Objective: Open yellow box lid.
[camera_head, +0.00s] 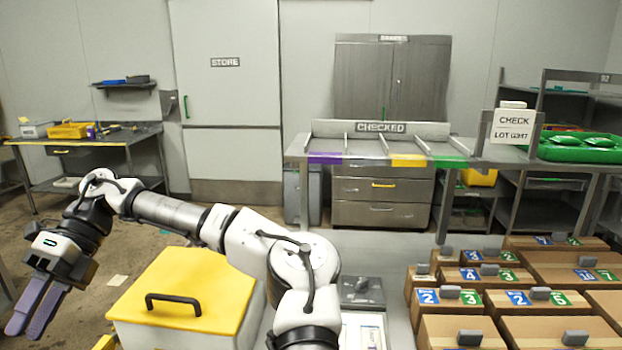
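The yellow box lid (205,277) lies flat on a white box (165,338) at the lower middle left, and it looks closed. A black bar handle (173,299) stands on the lid near its front edge. My gripper (28,318) has purple fingers and points downward at the far left. It is well to the left of the lid and apart from it, with nothing visible in it. The two fingers look close together, and whether they are open or shut is unclear. My arm reaches across behind the box. The inside of the box is hidden.
Several brown cartons (467,328) with number labels fill the lower right. A grey box (361,292) with a dark knob sits right of the yellow lid, partly behind my arm. A workbench (92,141) stands at the back left. Open floor shows between the bench and the lid.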

